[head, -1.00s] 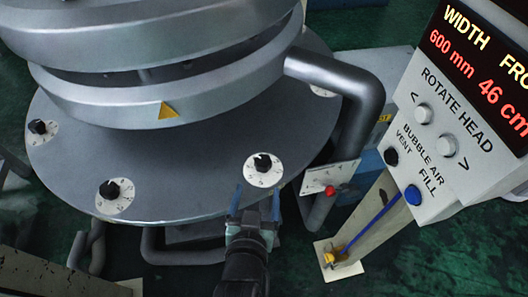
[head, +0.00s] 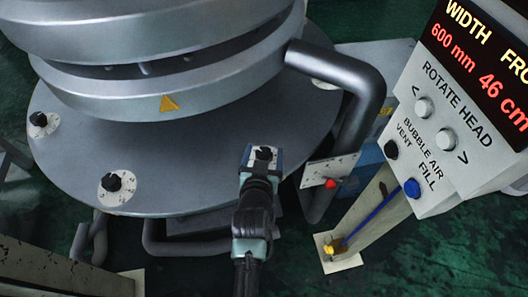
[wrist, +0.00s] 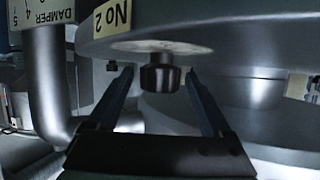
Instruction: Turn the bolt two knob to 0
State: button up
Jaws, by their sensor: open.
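The bolt two knob is a small black knob (head: 264,153) on a pale round dial at the front right of the grey disc (head: 215,170). In the wrist view the knob (wrist: 160,75) hangs below its pale dial plate (wrist: 150,47), beside a "No 2" label (wrist: 111,16). My gripper (head: 263,158) is open, with one blue finger on each side of the knob. In the wrist view a gap shows between the knob and each finger of my gripper (wrist: 160,78). My gripper covers most of the dial in the head view, so the knob's setting cannot be read.
Two more black knobs on dials stand at the disc's front left (head: 112,182) and far left (head: 38,119). A thick bent pipe (head: 340,70) and a small panel with a red knob (head: 330,184) are to the right. A control box (head: 455,120) is farther right.

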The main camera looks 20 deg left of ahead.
grip_shut()
jog(key=shift+a+f+h+b, duration=0.1)
jog(key=shift+f+h+b, duration=0.2)
jog(key=shift+b, duration=0.2)
jog(key=m+h+b, duration=0.2)
jog(key=b, duration=0.1)
jog(key=shift+f+b, duration=0.1)
jog(key=shift+b, duration=0.3)
jog(key=shift+r+m+h+b, duration=0.3)
jog(key=shift+m+h+b, duration=0.2)
jog(key=shift+b, duration=0.25)
grip_release()
jog(key=shift+r+t, duration=0.1)
jog(key=shift+t, duration=0.2)
jog(key=shift+s, duration=0.1)
